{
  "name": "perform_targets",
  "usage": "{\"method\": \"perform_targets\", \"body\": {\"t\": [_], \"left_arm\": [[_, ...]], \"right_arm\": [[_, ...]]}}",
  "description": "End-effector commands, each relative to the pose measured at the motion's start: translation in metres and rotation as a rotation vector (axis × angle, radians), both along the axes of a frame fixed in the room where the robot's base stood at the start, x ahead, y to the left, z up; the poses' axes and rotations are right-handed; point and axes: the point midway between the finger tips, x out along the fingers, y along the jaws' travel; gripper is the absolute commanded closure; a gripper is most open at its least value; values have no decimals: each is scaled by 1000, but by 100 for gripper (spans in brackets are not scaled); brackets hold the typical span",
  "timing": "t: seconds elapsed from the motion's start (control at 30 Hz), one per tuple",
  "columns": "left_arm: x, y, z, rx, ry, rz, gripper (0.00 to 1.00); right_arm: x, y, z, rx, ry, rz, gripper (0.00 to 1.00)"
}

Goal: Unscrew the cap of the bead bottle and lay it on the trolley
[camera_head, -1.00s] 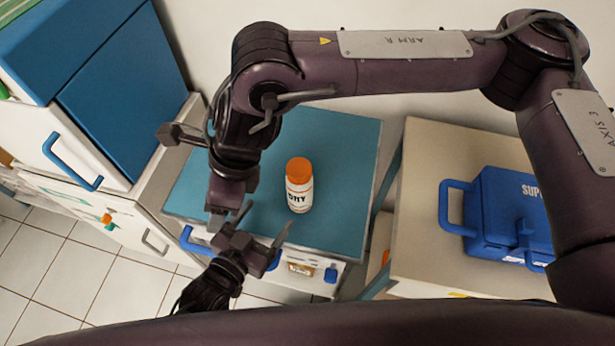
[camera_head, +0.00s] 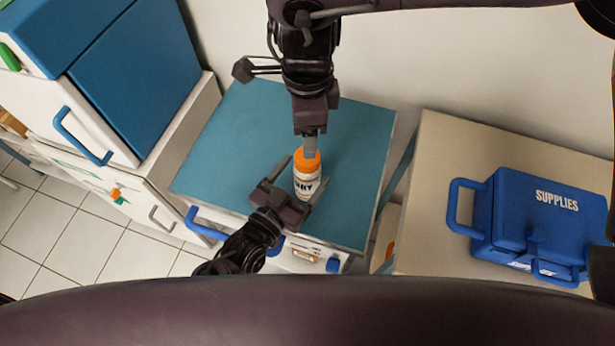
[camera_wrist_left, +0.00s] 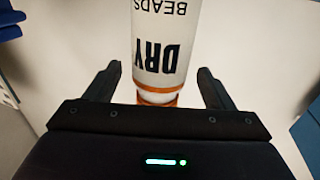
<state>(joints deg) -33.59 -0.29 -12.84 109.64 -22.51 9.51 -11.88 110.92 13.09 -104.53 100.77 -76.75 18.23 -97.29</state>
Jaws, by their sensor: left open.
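The bead bottle (camera_head: 308,186) stands upright on the teal trolley top (camera_head: 235,140). It is white with dark lettering, and its orange cap (camera_head: 313,162) is on it. My left gripper (camera_head: 303,174) is open, with one finger on each side of the bottle. In the left wrist view the bottle (camera_wrist_left: 163,45) appears inverted, between and beyond the two spread fingers (camera_wrist_left: 164,85), with a gap on each side. My right gripper (camera_head: 309,146) points down at the cap from above and covers part of it. Whether its jaws are open or touch the cap cannot be told.
A blue supplies case (camera_head: 530,220) sits on a beige table (camera_head: 440,150) at right. A white cabinet with blue doors (camera_head: 140,75) stands at left. The trolley top around the bottle is clear.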

Motion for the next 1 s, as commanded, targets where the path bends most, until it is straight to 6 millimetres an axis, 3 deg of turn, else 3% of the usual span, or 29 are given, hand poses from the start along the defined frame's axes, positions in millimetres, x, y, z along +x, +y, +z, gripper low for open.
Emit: {"method": "perform_targets", "body": {"t": [0.33,0.9,1.0], "left_arm": [[3,-3,0,1,1,-1,25],[3,-2,0,1,1,0,100],[3,-2,0,1,1,0,100]], "right_arm": [[0,0,0,1,0,0,37],[0,0,0,1,0,-3,37],[0,0,0,1,0,-45,37]]}}
